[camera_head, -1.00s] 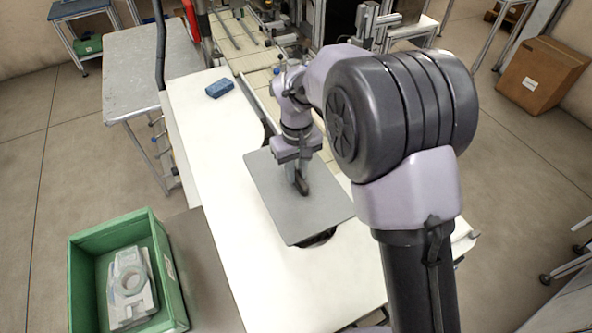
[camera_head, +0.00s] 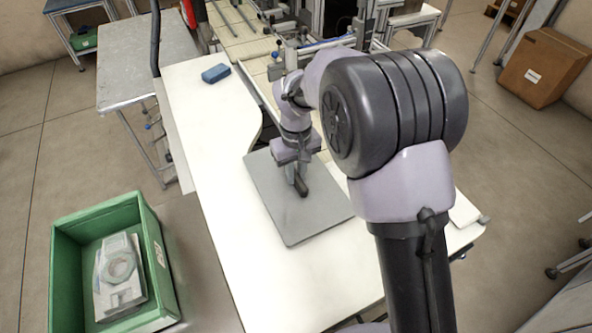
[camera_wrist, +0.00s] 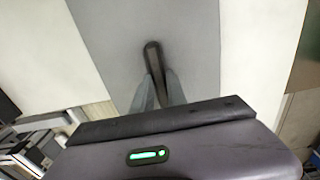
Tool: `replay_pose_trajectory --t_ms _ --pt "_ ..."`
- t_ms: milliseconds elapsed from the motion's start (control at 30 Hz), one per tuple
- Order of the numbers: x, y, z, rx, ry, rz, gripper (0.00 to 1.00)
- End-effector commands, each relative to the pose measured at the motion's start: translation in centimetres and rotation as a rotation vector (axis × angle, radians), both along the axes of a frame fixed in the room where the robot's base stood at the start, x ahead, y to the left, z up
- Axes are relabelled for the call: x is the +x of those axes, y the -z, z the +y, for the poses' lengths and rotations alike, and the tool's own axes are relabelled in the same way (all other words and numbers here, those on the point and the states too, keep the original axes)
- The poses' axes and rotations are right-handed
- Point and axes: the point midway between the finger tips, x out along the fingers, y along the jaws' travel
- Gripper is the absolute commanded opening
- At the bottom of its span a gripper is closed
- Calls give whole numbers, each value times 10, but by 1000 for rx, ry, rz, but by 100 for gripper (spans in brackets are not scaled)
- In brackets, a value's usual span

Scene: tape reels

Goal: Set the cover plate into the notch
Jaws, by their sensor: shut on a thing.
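The cover plate (camera_head: 279,213) is a flat grey square with a dark upright handle in its middle. My gripper (camera_head: 300,183) is shut on that handle. In the wrist view the two fingers of my gripper (camera_wrist: 158,88) close on the dark handle (camera_wrist: 152,56), with the plate (camera_wrist: 112,42) beneath. The plate looks roughly level over the white worktop (camera_head: 225,180). I cannot tell whether it rests on it or hovers just above. A curved cut-in shows in the worktop's edge by the plate's far corner; the rest of the notch is hidden by the plate.
A blue block (camera_head: 215,73) lies at the worktop's far end. A conveyor frame (camera_head: 240,32) runs behind. The worktop left of the plate is clear.

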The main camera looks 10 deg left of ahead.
Motion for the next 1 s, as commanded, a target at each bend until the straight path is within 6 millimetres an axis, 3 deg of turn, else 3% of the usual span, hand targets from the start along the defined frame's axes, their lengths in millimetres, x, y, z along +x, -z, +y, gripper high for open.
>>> replay_pose_trajectory --t_ms 333,367,467,767,867,1000 --pt "0 6 0 1 0 -1 0" --pt "0 6 0 1 0 -1 22" --pt "0 6 0 1 0 -1 41" --pt "0 6 0 0 0 0 43" --pt "1 -6 0 0 -1 -2 43" --pt "1 -50 0 2 1 -5 43"
